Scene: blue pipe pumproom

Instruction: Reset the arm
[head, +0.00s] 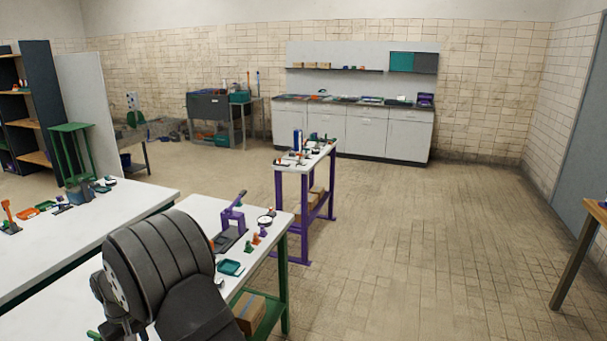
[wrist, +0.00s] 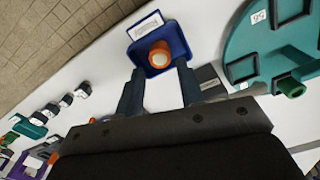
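My gripper (wrist: 160,78) shows in the wrist view with its two dark fingers spread apart and nothing held between them. Beyond the fingertips is a small blue bin (wrist: 179,40) with a white label and an orange piece with a white top (wrist: 159,55) in it. The fingertips overlap the bin's near edge in the picture; I cannot tell whether they touch it. In the head view my dark arm is folded large at the lower left, over the white workbench (head: 185,211). My gripper is hidden there.
A teal round fixture (wrist: 253,42) lies right of the fingers. In the head view, a purple press (head: 232,222) and small parts sit on the workbench near my arm. A purple-legged table (head: 278,200) stands beyond. The floor (head: 420,250) to the right is clear.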

